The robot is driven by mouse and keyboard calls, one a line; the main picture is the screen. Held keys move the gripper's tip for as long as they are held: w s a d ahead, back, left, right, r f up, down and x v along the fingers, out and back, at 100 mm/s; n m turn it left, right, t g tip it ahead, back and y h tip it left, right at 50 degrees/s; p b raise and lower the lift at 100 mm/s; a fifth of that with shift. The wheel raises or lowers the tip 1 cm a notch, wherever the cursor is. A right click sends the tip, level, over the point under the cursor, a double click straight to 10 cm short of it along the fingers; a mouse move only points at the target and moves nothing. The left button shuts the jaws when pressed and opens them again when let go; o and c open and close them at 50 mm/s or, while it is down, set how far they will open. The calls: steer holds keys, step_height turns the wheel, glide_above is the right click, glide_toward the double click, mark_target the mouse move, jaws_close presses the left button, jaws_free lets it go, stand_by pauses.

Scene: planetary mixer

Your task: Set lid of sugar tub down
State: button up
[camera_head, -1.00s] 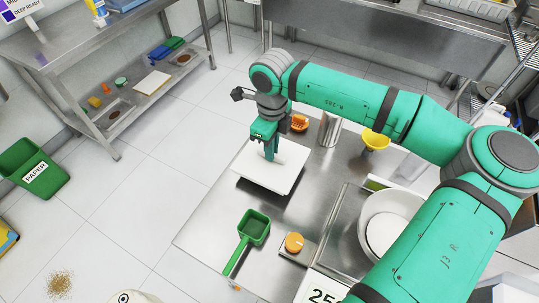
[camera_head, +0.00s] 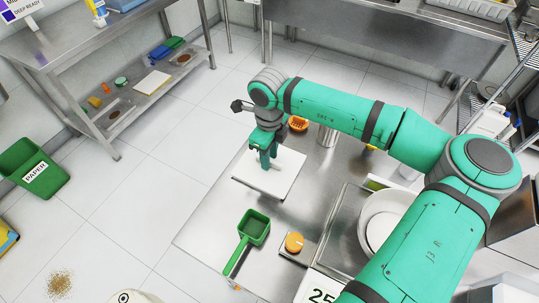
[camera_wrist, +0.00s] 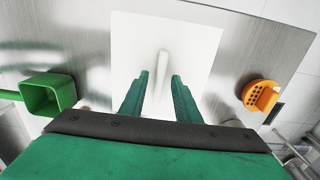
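The lid (camera_head: 285,178) is a flat white square with a raised bar handle. It appears to lie flat on the steel table, near the table's far left edge. My gripper (camera_head: 268,160) is above it, fingers pointing down. In the wrist view the lid (camera_wrist: 200,50) is straight ahead and its handle (camera_wrist: 162,68) stands between the two fingers of my gripper (camera_wrist: 160,76). A gap shows on each side of the handle, so the gripper is open around it. I cannot make out the sugar tub for sure.
A green scoop (camera_head: 254,228) and an orange knob (camera_head: 294,242) are in front of the lid on the steel table (camera_head: 210,237). An orange slotted piece (camera_head: 298,124) and a metal cylinder (camera_head: 328,136) stand behind it. A white bowl (camera_head: 372,205) is at the right.

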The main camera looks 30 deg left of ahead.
steer(key=shift+r, duration=0.1)
step_height(320, 180, up, 12)
stand_by(0.7)
steer(key=shift+w, duration=0.1)
stand_by(0.3)
